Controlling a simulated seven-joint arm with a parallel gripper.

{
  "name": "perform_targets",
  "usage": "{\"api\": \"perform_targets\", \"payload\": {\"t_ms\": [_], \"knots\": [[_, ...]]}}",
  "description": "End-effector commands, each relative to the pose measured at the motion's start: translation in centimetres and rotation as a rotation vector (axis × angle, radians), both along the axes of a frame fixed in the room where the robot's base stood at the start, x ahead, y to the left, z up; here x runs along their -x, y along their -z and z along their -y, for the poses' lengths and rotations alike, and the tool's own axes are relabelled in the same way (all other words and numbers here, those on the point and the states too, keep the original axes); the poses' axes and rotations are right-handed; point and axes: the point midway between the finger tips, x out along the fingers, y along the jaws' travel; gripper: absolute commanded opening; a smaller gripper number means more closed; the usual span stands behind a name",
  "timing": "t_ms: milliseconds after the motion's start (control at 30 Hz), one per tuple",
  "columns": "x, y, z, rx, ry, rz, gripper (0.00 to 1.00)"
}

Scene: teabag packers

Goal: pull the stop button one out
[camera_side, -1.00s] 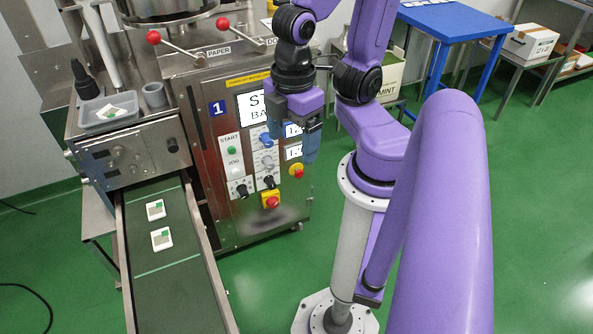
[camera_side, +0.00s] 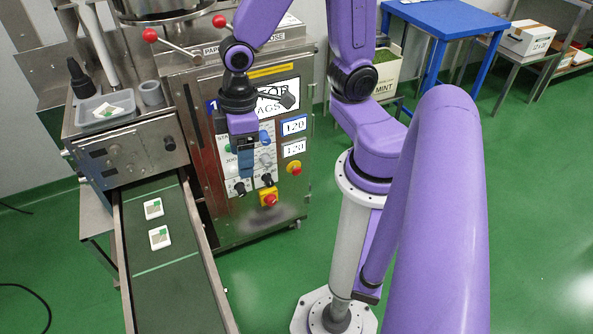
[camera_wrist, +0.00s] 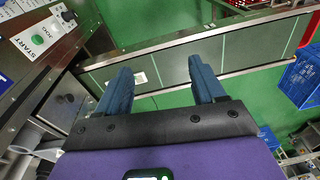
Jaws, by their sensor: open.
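Two red stop-type buttons are on the front of machine 1. One red button (camera_side: 269,199) sits on a yellow square box at the bottom of the panel. Another red button (camera_side: 294,168) sits on a yellow round plate, higher and to the right. I cannot tell from the picture whether either is pushed in. My gripper (camera_side: 246,165) hangs in front of the panel, up and left of both buttons, and covers part of the controls. In the wrist view my gripper (camera_wrist: 160,68) is open with nothing between its blue fingers. Neither red button shows there.
A conveyor (camera_side: 158,285) with two teabag packets (camera_side: 157,222) runs out at the left. In the wrist view a START label (camera_wrist: 38,40) is at top left and a blue crate (camera_wrist: 300,80) at right. A blue table (camera_side: 445,18) stands behind.

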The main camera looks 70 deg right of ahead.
Motion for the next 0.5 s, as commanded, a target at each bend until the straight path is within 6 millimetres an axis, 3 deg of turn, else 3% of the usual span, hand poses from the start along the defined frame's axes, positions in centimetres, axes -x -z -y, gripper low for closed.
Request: {"api": "perform_targets", "payload": {"t_ms": [100,267,500], "knots": [[-4.1,3.2,1.4,-0.012,0.176,0.007,0.69],[-8.8,7.5,4.8,-0.022,0.401,0.039,0.69],[-13.0,14.4,12.9,0.003,0.741,0.105,0.69]]}}
